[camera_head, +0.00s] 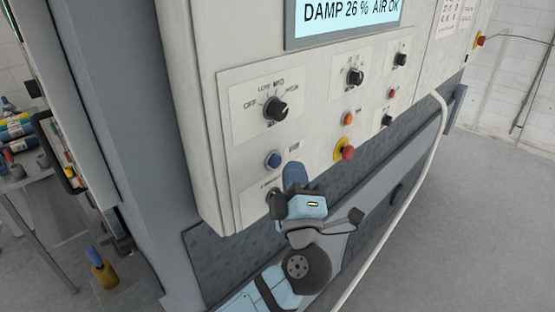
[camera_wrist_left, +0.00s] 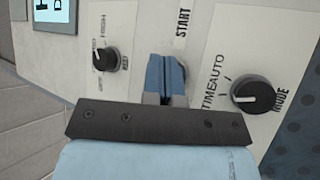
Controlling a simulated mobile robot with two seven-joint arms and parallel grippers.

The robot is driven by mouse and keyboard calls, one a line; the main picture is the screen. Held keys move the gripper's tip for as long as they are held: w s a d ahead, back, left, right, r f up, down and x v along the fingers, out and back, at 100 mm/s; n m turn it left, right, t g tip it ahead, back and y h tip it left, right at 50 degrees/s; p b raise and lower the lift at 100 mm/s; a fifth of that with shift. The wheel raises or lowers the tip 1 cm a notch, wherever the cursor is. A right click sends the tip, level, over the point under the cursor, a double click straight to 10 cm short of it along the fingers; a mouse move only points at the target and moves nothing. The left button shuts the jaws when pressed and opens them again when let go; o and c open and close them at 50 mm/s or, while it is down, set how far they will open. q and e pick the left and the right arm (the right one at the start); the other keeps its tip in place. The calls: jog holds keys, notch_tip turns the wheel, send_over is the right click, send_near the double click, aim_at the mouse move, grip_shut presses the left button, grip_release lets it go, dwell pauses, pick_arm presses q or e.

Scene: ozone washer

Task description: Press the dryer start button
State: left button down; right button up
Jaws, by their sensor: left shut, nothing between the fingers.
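A round blue button (camera_head: 273,160) sits on the dryer's pale control panel (camera_head: 235,185), below a selector knob marked up to HIGH. In the left wrist view a START label (camera_wrist_left: 182,22) stands just beyond my fingertips, and the button itself is hidden behind them there. My left gripper (camera_head: 295,172) is shut and empty, its blue fingers (camera_wrist_left: 165,75) pointing at the panel. In the head view the fingertips are just right of and slightly below the blue button. I cannot tell whether they touch the panel. My right gripper is not in view.
The selector knob (camera_head: 275,108) is above, and a mode knob (camera_wrist_left: 254,95) is close beside the fingers. An orange button (camera_head: 347,118) and a red stop button (camera_head: 345,150) are to the right. A display (camera_head: 345,22) reads DAMP 26 %. A pale hose (camera_head: 420,165) runs along the right.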

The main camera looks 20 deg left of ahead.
pick_arm(q)
jog(key=shift+s+d+p, duration=0.15)
jog(key=shift+s+d, duration=0.15)
jog(key=shift+d, duration=0.5)
jog(key=shift+s+d+p, duration=0.15)
jog(key=shift+s+d, duration=0.1)
jog(key=shift+d, duration=0.55)
jog(key=shift+s+d+p, duration=0.15)
jog(key=shift+s+d, duration=0.15)
jog(key=shift+d, duration=0.5)
